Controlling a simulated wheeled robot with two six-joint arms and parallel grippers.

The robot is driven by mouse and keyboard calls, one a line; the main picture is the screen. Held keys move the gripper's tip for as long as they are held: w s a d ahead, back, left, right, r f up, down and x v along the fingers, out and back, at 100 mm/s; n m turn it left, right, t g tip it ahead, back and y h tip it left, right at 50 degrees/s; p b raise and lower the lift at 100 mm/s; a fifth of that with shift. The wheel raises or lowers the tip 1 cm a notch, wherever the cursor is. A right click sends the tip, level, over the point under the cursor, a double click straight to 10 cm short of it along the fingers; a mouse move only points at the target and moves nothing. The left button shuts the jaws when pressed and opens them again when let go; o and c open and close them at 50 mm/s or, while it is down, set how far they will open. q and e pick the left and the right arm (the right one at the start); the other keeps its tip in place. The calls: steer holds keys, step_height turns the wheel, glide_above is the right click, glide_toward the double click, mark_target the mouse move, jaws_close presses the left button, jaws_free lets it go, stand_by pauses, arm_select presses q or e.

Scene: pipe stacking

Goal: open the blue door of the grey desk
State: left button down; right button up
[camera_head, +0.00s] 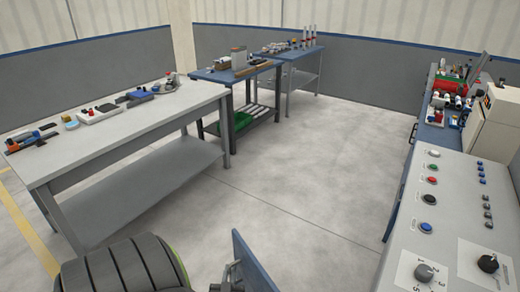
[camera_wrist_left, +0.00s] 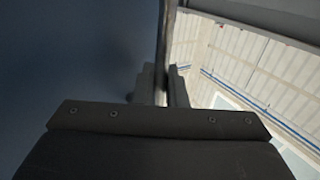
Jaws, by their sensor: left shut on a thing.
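The blue door (camera_head: 254,265) shows at the bottom middle of the head view as an upright panel seen nearly edge-on. It stands out over the floor, apart from the visible top of the grey desk (camera_head: 445,215); its hinge side is out of frame. In the left wrist view the door (camera_wrist_left: 70,60) fills the left side as a dark blue face. My left gripper (camera_wrist_left: 162,88) is shut on the door's edge, one finger on each side. In the head view only a dark part of it (camera_head: 232,275) shows beside the door. My right gripper is not in view.
The grey desk's top carries several buttons and a dial (camera_head: 424,272). A long workbench with tools (camera_head: 110,140) stands at the left, and blue tables (camera_head: 235,75) stand at the back. The floor (camera_head: 300,170) between them is clear.

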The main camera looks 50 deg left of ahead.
arm_select(q)
steer(key=s+d+n+g+y+p, duration=0.1)
steer(key=s+d+n+g+y, duration=0.1)
steer(key=s, duration=0.9)
steer(key=s+d+n+g+y+p, duration=0.1)
steer(key=s+d+n+g, duration=0.2)
steer(key=s, duration=0.8)
steer(key=g, duration=0.2)
steer(key=shift+s+g+y, duration=0.15)
steer(key=shift+g+y, duration=0.15)
steer(key=shift+y, duration=0.1)
steer(key=c, duration=1.6)
jaws_free()
steer(key=shift+o, duration=0.2)
steer(key=shift+d, duration=0.1)
